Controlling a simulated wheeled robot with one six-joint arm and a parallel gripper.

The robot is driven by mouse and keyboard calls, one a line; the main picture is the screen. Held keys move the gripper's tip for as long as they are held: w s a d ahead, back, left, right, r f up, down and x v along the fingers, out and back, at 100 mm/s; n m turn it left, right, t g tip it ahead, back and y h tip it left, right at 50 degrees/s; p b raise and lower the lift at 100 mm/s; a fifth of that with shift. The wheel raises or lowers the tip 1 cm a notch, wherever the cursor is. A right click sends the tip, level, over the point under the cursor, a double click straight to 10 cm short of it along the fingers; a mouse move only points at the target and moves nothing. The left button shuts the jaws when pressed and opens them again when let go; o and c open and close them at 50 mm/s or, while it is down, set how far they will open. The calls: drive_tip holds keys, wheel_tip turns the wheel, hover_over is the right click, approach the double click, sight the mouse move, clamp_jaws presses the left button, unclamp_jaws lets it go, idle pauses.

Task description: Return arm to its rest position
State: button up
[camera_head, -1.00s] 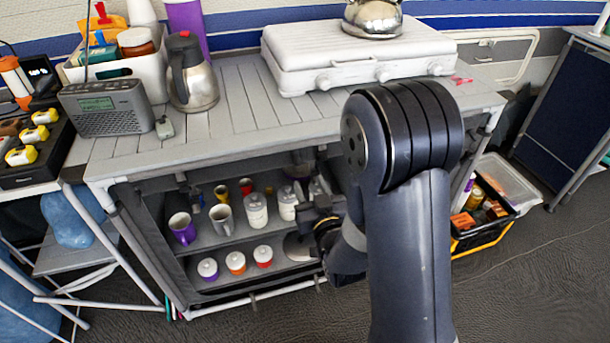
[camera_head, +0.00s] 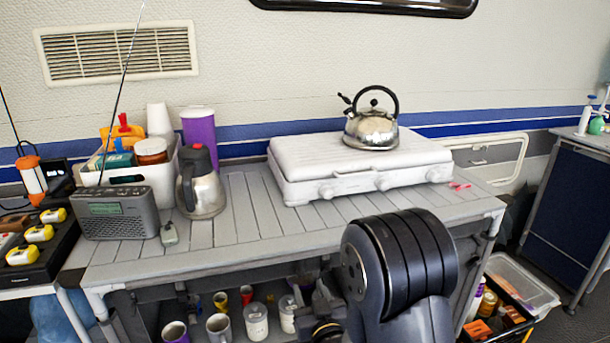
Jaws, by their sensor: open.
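My arm (camera_head: 400,270) rises at the bottom right of centre, in front of the slatted table (camera_head: 235,235). Its dark rounded joint stands before the table's front edge. My gripper (camera_head: 312,296) is low in the picture, below the tabletop and in front of the shelf under it. It is open, and I see nothing held in it. The lower arm links and part of the gripper are cut off by the bottom edge of the picture.
White jars (camera_head: 256,322) and mugs (camera_head: 218,327) stand on the shelf close by the gripper. On the tabletop are a white stove (camera_head: 350,170) with a kettle (camera_head: 371,130), a steel jug (camera_head: 200,185) and a radio (camera_head: 117,212). A crate (camera_head: 500,318) stands at right.

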sight(303, 276)
drive_tip(key=x, duration=0.6)
drive_tip(key=shift+f, duration=0.5)
drive_tip(key=shift+s, duration=0.1)
